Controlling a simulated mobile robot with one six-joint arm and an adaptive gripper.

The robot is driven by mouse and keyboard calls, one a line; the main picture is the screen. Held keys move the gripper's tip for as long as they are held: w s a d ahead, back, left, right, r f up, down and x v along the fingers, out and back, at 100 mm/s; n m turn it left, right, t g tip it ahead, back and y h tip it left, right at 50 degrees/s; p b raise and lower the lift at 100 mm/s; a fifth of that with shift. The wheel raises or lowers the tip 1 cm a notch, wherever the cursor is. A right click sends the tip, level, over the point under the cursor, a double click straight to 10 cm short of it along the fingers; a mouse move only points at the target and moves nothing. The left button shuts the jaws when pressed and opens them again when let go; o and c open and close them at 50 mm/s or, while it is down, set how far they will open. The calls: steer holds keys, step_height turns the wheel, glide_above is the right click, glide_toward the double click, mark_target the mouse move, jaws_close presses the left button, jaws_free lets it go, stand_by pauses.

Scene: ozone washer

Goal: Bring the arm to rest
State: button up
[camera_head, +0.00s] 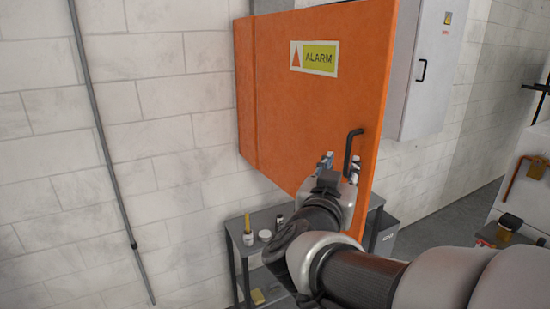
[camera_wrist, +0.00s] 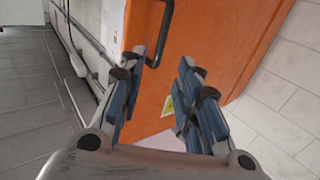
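My gripper (camera_head: 341,163) is in front of the lower right part of an orange panel (camera_head: 310,110) that bears an "ALARM" label. In the wrist view my gripper (camera_wrist: 162,78) has its two blue-padded fingers spread apart with nothing between them. A dark bar handle (camera_head: 350,150) stands near the panel's right edge, just above the fingers. I cannot tell whether any finger touches the panel. My arm reaches in from the lower right.
A grey table (camera_head: 240,246) below the panel carries a bottle (camera_head: 248,232) and small containers. A grey wall cabinet (camera_head: 425,70) is at the right. A white unit (camera_head: 525,190) with orange handles stands far right. A thin pipe (camera_head: 100,135) runs down the left wall.

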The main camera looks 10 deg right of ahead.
steer(key=shift+s+a, duration=0.15)
steer(key=shift+s, duration=0.15)
steer(key=s+a+f+n+g+y, duration=0.2)
steer(key=s+a+f+n+y, duration=0.35)
steer(key=a+y, duration=0.45)
steer(key=s+d+f+g, duration=0.3)
steer(key=s+f, duration=0.4)
steer(key=s, duration=0.3)
steer(key=s+d+f+g+h+b, duration=0.1)
steer(key=s+d+f+g, duration=0.2)
steer(key=s+f+g, duration=0.3)
steer(key=s+f, duration=0.1)
steer(key=s, duration=0.3)
steer(key=shift+s, duration=0.35)
